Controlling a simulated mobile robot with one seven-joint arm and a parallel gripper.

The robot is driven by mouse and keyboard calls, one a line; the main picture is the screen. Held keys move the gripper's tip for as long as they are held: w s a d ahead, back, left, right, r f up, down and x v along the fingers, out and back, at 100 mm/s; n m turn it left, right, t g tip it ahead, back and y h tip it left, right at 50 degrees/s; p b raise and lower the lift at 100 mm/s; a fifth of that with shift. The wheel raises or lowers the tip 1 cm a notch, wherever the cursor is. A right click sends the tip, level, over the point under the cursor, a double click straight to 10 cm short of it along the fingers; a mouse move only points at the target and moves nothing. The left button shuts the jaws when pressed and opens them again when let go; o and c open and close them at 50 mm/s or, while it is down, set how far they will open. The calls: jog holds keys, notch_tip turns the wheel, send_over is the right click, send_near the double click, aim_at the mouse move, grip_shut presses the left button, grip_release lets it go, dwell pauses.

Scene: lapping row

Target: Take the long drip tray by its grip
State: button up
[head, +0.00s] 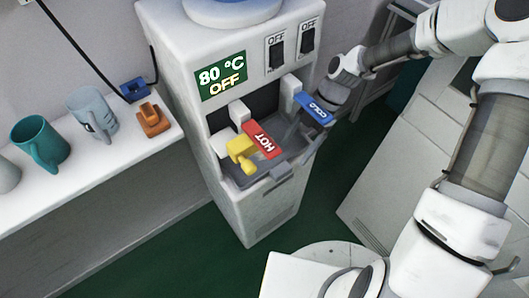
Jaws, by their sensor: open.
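The long drip tray (262,179) is grey and sits in the front recess of the white water dispenser, below the taps. A darker grey bar, which looks like its grip (279,175), shows on the front edge. My gripper (300,132) reaches in from the right beside the blue COLD lever, above the right part of the tray. It is open, and its fingers are partly hidden by the lever. No contact with the grip shows, and nothing is seen between the fingers.
The dispenser (180,60) has a red HOT lever (262,140), a blue COLD lever (313,108), a yellow part (241,152) under HOT and a display reading 80 °C OFF (220,76). A shelf (75,175) with mugs stands left. Green floor (160,262) is open in front.

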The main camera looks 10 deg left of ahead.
aim_at(281, 167)
jog(key=x, duration=0.2)
jog(key=b+x, duration=0.1)
jog(key=x, duration=0.1)
jog(key=b+x, duration=0.1)
jog(key=x, duration=0.1)
jog(key=shift+s+a, duration=0.35)
jog(key=shift+s, duration=0.1)
grip_shut()
